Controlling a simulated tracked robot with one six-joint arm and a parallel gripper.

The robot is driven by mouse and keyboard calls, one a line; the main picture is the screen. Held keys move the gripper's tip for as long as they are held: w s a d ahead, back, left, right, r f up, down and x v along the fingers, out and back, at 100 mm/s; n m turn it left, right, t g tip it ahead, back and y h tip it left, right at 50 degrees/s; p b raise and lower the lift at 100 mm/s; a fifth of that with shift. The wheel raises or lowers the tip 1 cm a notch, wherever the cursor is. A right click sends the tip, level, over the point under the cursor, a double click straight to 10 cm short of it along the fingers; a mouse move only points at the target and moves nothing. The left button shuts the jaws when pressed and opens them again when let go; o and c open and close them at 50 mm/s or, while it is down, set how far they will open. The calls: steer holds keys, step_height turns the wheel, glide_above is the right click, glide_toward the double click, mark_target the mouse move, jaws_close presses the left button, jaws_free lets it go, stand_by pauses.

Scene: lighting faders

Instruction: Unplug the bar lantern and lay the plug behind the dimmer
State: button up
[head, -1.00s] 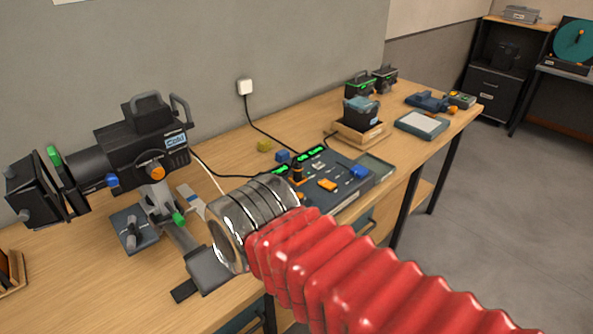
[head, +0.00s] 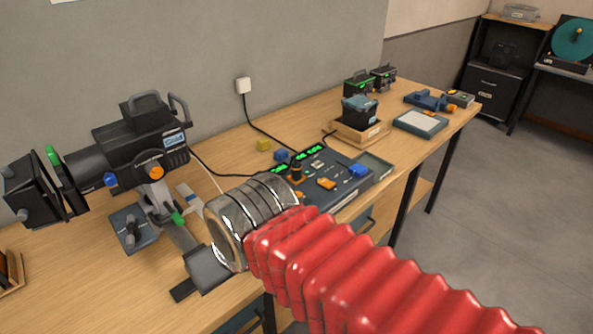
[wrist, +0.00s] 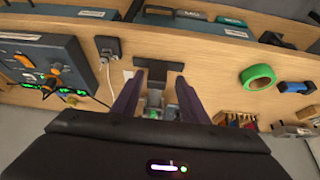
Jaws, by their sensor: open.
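A large black lamp with a blue label, which I take to be the bar lantern (head: 145,140), stands on a stand at the left of the bench in the head view. The dark blue dimmer (head: 345,190) with lit green displays lies at mid-bench, and shows at the left of the wrist view (wrist: 35,70). A grey block with a cable (wrist: 107,48), perhaps the plug in its socket, lies beside the dimmer in the wrist view. My gripper (wrist: 160,75) is open, its dark fingers apart and right of that block. In the head view my arm hides the block.
A white wall adapter (head: 243,86) feeds a black cable down to the dimmer. Small yellow (head: 264,144) and blue (head: 281,155) blocks lie behind the dimmer. A green ring (wrist: 258,77) lies right of the fingers.

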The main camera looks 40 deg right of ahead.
steer(key=shift+o, duration=0.7)
steer(key=shift+d, duration=0.1)
steer(key=w+d+f+m+t, duration=0.1)
steer(key=w+d+f+m, duration=0.1)
steer(key=d, duration=0.9)
steer(key=w+d+f+m+t+y, duration=0.1)
steer(key=w+d+f, duration=0.3)
steer(key=d, duration=0.7)
steer(key=w+d+f+m+t, duration=0.1)
steer(key=w+d, duration=0.3)
steer(key=d, duration=0.7)
steer(key=shift+w+d+f+m+y, duration=0.15)
steer(key=shift+w+f+m, duration=0.05)
steer(key=shift+f+m, duration=0.25)
steer(key=shift+w+d+f+m+y, duration=0.1)
steer(key=shift+w+f+m+y, duration=0.1)
steer(key=shift+f+m, duration=0.2)
steer(key=w+d+r+n+t+h, duration=0.1)
steer(key=w+d+r+n+t, duration=0.1)
steer(key=w+d+r+n, duration=0.2)
steer(key=shift+d+n+t, duration=0.15)
steer(key=shift+n+t, duration=0.15)
steer(key=shift+n, duration=0.75)
steer(key=shift+w, duration=0.1)
